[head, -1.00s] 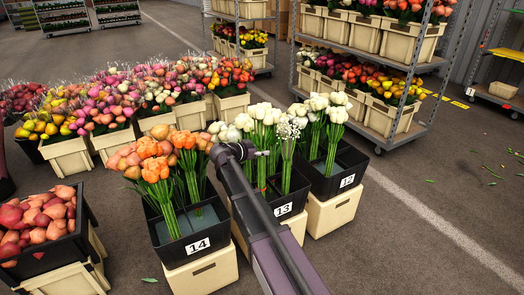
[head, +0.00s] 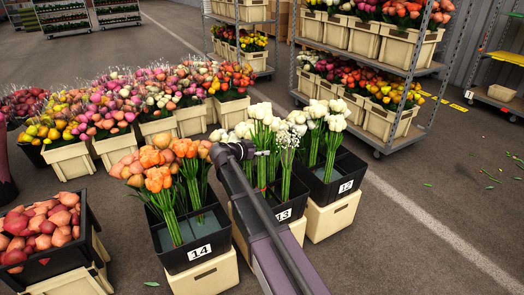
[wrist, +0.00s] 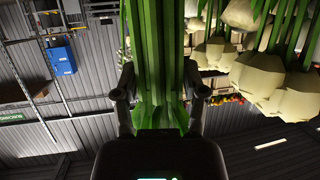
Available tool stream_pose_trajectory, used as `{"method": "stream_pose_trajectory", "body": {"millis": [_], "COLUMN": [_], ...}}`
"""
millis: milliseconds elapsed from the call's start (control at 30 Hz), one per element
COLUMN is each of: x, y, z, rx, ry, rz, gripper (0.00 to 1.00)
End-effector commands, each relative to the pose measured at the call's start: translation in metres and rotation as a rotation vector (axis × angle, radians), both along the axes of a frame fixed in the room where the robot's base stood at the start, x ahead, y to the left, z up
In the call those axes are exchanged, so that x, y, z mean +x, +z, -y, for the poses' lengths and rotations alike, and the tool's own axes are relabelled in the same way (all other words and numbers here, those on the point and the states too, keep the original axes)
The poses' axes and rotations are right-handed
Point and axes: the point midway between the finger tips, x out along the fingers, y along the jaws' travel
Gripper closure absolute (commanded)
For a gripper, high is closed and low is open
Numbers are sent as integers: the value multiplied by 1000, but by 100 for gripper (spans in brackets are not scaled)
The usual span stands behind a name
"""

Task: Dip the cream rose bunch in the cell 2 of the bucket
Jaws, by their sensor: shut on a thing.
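My gripper (head: 264,153) is shut around a bundle of green stems, which stands between its two fingers in the wrist view (wrist: 160,95). In the head view these stems lead up to a cream rose bunch (head: 261,112). The bunch is upright over the black bucket marked 13 (head: 284,215). My arm hides part of that bucket, so I cannot tell its cells or whether the stem ends are inside it. More cream blooms (head: 241,130) show behind my gripper, and pale blooms hang at the right of the wrist view (wrist: 255,75).
Black bucket 14 (head: 200,252) with orange flowers (head: 160,158) stands left. Bucket 12 (head: 346,187) with white tulips (head: 332,112) stands right. Small white flowers (head: 287,132) rise close beside the held bunch. A trolley (head: 430,100) stands behind.

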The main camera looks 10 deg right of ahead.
Motion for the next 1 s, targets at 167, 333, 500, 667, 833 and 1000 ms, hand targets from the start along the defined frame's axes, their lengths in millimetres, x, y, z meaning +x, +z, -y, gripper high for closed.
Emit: {"method": "stream_pose_trajectory", "body": {"millis": [167,333,500,667,833,1000], "x": [0,0,0,0,0,0], "y": [20,34,49,60,64,63], "z": [0,0,0,0,0,0], "rx": [-1,-1,-1,-1,-1,-1], "ry": [0,0,0,0,0,0], "rz": [0,0,0,0,0,0], "gripper": [100,100,100,100,100,100]}}
